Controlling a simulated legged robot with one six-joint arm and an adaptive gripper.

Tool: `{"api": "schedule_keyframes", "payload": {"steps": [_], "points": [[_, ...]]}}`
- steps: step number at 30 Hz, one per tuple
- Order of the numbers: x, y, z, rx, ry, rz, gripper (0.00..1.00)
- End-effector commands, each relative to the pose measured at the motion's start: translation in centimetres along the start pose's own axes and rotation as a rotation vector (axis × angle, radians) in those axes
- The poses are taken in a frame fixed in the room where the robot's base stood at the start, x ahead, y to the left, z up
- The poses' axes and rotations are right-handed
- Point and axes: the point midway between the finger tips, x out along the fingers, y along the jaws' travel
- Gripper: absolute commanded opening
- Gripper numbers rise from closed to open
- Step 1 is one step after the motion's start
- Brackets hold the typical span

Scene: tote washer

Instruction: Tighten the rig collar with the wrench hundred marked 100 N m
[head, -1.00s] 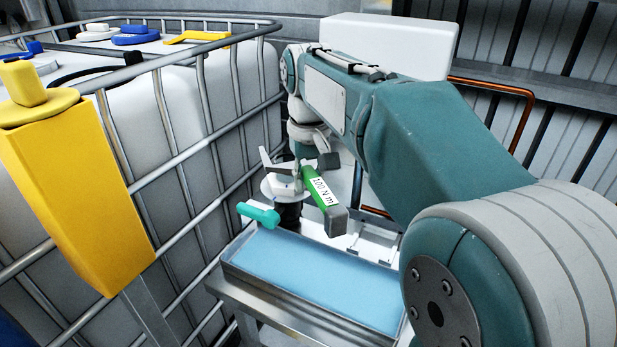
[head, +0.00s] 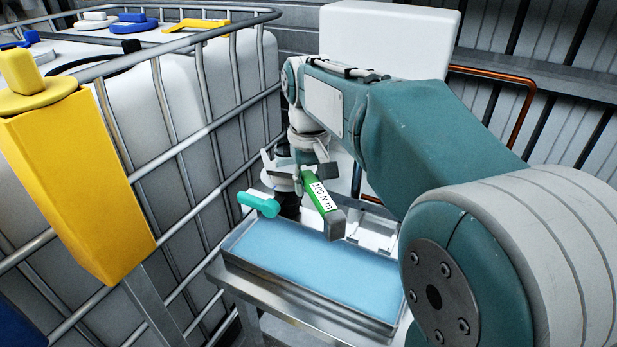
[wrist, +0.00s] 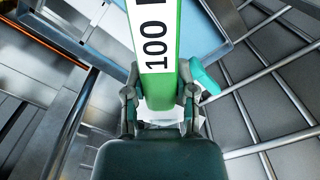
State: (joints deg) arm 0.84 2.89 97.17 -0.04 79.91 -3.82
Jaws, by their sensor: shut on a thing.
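The green wrench (head: 321,193) with a white "100 N m" label is held in my gripper (head: 296,168). In the wrist view the wrench (wrist: 156,75) lies between the two fingers of my gripper (wrist: 160,95), which are shut on it. In the head view its grey end tilts down to the right, above the blue tray. A teal handle (head: 259,203) shows just left of the gripper, and it also shows in the wrist view (wrist: 205,80) beside the right finger. I cannot tell the rig collar apart; a dark part under the gripper is mostly hidden.
A blue-lined metal tray (head: 310,262) stands below the gripper. A caged white tank (head: 130,110) fills the left, with a yellow post (head: 75,190) in front. A white box (head: 385,40) and a copper pipe (head: 520,105) are behind the arm.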

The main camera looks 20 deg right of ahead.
Motion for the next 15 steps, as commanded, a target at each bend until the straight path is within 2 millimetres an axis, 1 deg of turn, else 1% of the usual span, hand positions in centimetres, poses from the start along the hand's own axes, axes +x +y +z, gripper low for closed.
{"api": "schedule_keyframes", "payload": {"steps": [15], "points": [[2.1, 0.0, 0.0, 0.0, 0.0, 0.0, 0.0]]}}
